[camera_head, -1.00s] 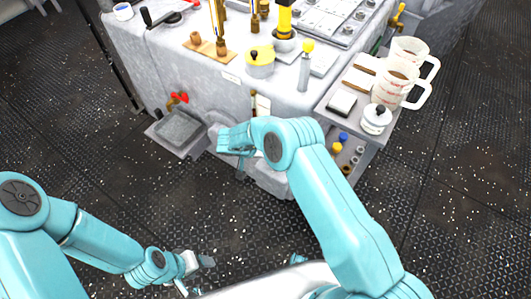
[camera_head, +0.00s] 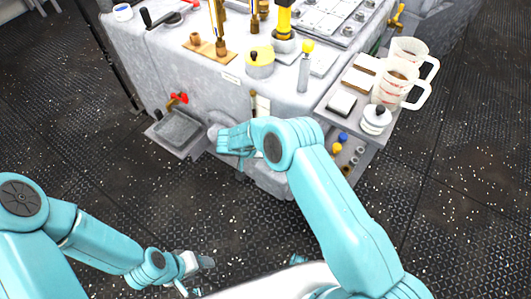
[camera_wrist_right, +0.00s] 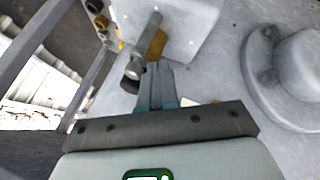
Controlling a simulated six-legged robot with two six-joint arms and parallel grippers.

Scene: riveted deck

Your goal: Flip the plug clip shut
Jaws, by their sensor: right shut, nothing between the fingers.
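My right gripper (camera_wrist_right: 158,86) is shut and empty in the wrist view. Its fingertips are close to a small brass-coloured piece (camera_wrist_right: 157,44) and a grey metal rod with a thick round end (camera_wrist_right: 134,68). These lie by a pale plate (camera_wrist_right: 195,25) on the grey machine face. I cannot tell for certain which part is the plug clip, or whether the fingers touch it. In the head view my right wrist hides the spot low on the machine's front. My left gripper (camera_head: 205,263) hangs low over the deck, far from the machine; its opening is unclear.
The grey machine (camera_head: 205,80) fills the centre back. A tray (camera_head: 180,130) under a red-handled tap juts out left of my right gripper. A side shelf at right holds measuring jugs (camera_head: 392,85) and a lidded white pot (camera_head: 376,119). A round flange (camera_wrist_right: 300,65) bulges at right in the wrist view.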

